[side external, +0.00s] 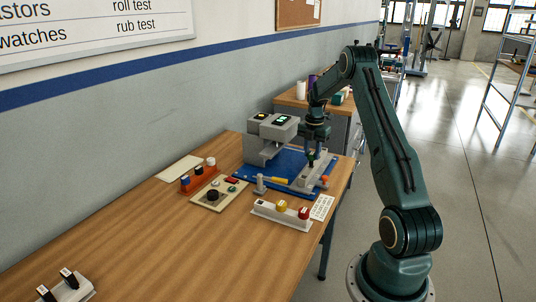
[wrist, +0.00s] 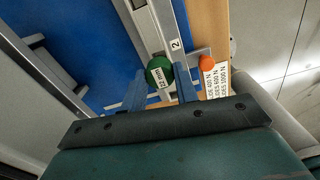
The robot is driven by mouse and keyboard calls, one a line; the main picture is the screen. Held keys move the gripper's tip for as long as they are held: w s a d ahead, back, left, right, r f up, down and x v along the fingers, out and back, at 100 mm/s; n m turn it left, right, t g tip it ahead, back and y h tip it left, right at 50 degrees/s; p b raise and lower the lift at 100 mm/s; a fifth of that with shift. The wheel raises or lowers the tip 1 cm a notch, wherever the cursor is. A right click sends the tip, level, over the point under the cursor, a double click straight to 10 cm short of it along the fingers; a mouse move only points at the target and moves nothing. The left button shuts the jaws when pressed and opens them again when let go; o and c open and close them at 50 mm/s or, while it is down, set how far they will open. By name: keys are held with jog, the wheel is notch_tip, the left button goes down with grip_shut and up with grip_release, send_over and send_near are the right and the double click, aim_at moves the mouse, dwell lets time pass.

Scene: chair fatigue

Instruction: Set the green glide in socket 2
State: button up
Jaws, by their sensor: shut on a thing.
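The green glide (wrist: 159,70) has a round end and a white "12 mm" label, and it sits between the two blue fingers of my gripper (wrist: 161,82). My gripper (side external: 312,152) is shut on it, above the grey rail of the fixture in the side view. The grey rail (wrist: 155,31) with a "2" label (wrist: 175,44) runs just beyond the glide in the wrist view. The socket's opening is hidden, so I cannot tell whether the glide touches it or is in it.
An orange knob (wrist: 207,63) is close to the right finger. A grey press-like machine (side external: 270,138) stands left of my gripper on the blue plate (side external: 283,160).

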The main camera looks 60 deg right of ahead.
aim_at(312, 153)
jog(key=shift+f, duration=1)
jog(key=o, duration=1)
jog(key=shift+r, duration=0.1)
jog(key=shift+r, duration=6.8)
